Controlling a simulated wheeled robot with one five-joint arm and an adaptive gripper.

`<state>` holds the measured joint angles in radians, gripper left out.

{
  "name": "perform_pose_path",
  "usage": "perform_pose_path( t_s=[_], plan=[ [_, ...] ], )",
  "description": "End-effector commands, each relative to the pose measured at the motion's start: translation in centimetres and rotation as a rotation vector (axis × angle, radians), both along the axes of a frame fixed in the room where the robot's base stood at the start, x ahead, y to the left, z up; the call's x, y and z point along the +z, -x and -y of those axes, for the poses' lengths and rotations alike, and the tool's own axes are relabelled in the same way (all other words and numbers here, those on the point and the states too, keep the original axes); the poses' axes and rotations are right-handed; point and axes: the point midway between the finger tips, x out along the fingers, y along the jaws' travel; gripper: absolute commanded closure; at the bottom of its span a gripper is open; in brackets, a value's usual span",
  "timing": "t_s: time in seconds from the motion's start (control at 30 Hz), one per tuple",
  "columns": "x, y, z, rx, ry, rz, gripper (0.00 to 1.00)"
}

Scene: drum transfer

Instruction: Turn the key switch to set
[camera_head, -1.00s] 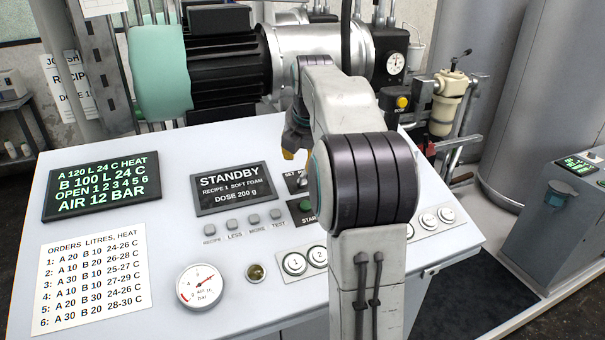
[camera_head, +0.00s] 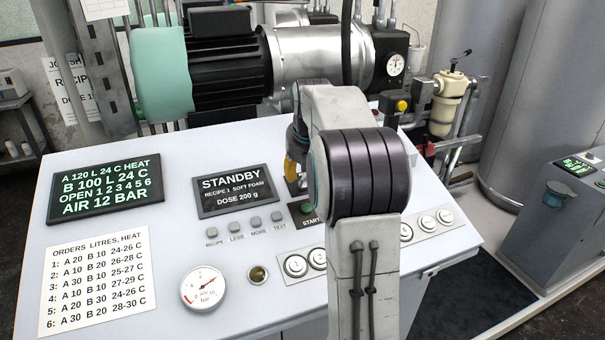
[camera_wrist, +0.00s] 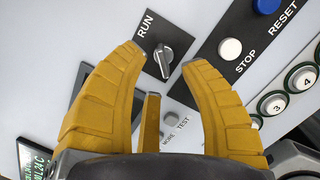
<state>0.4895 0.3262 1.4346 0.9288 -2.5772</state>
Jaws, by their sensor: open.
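The key switch (camera_wrist: 165,60) is a grey knob on a black plate, seen in the wrist view just beyond my fingertips. The word RUN shows beside it; SET is not readable now. My gripper (camera_wrist: 160,56) has yellow fingers spread apart, one on each side of the switch in that view, with a third yellow piece lower down. Nothing is held between them. I cannot tell whether the fingertips touch the panel. In the head view my gripper (camera_head: 293,168) hangs low over the panel beside the STANDBY display, and my arm and gripper mostly hide the switch.
The white sloping panel (camera_head: 120,205) carries the STANDBY display (camera_head: 234,190), a green START button (camera_head: 307,208), small grey buttons and numbered round buttons. A white STOP button (camera_wrist: 230,49) and a blue RESET button (camera_wrist: 266,5) lie right of the switch in the wrist view.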

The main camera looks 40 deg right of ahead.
Motion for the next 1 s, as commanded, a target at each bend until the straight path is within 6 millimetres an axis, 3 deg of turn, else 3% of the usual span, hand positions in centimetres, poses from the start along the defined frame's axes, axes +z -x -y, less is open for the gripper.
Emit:
perform_pose_path(
  t_s=[0.3, 0.8, 1.0],
  plan=[
    [-2.8, -1.2, 0.7, -0.002, -0.001, -0.001, 0.6],
    [-3.5, -1.5, 0.8, -0.002, 0.0, 0.001, 0.58],
    [-3.5, -1.5, 0.8, -0.002, 0.0, 0.001, 0.76]
  ],
)
